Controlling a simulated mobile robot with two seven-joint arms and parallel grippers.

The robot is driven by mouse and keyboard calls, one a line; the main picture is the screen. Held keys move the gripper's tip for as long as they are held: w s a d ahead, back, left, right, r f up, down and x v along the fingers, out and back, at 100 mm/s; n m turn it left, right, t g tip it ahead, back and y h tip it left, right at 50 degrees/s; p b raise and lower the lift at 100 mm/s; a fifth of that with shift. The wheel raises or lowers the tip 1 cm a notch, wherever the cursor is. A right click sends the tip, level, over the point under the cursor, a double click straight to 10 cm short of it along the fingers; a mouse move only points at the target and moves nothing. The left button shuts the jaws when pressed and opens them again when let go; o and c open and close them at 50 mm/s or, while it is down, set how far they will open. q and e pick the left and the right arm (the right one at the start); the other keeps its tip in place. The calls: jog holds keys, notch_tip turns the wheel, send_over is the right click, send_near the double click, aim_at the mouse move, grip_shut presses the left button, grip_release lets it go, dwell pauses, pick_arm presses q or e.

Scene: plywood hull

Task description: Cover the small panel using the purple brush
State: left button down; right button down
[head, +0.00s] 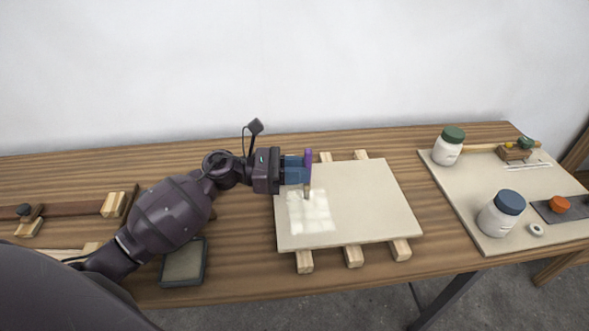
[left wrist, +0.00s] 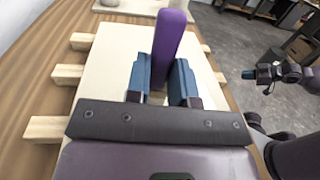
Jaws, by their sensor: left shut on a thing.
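The small panel (head: 375,208) is a pale cream board lying on wooden battens on the bench. A whiter, glossy patch (head: 311,214) covers part of its left side; the rest looks bare. My left gripper (head: 297,170) is shut on the purple brush (head: 308,155), over the panel's upper left part. The brush is held upright, its tip at the upper edge of the glossy patch; I cannot tell if it touches. In the left wrist view, the purple handle (left wrist: 171,40) stands between the blue fingers (left wrist: 160,85). My right gripper (left wrist: 250,74) is small at the right there, away from the panel.
A cream board at the right holds a green-lidded jar (head: 449,146), a blue-lidded jar (head: 502,214) and small items. A dark shallow tray (head: 183,264) lies below my left arm. Wooden blocks (head: 113,205) lie at the left. Bare bench shows on both sides of the panel.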

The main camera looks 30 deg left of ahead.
pick_arm(q)
jog(key=shift+w+d, duration=0.35)
jog(key=shift+d, duration=0.1)
pick_arm(e)
jog(key=shift+s+f, duration=0.25)
jog(key=shift+s, duration=0.2)
pick_arm(q)
jog(key=shift+d, duration=0.15)
jog(key=shift+x, duration=0.85)
pick_arm(e)
jog(key=shift+w, duration=0.5)
pick_arm(q)
jog(key=shift+w, duration=0.15)
pick_arm(e)
jog(key=shift+s, duration=0.1)
pick_arm(q)
jog(key=shift+x, duration=0.9)
pick_arm(e)
jog(key=shift+s+f, duration=0.3)
jog(key=shift+s, duration=0.25)
pick_arm(q)
jog(key=shift+f, duration=0.1)
pick_arm(e)
jog(key=shift+w, duration=0.15)
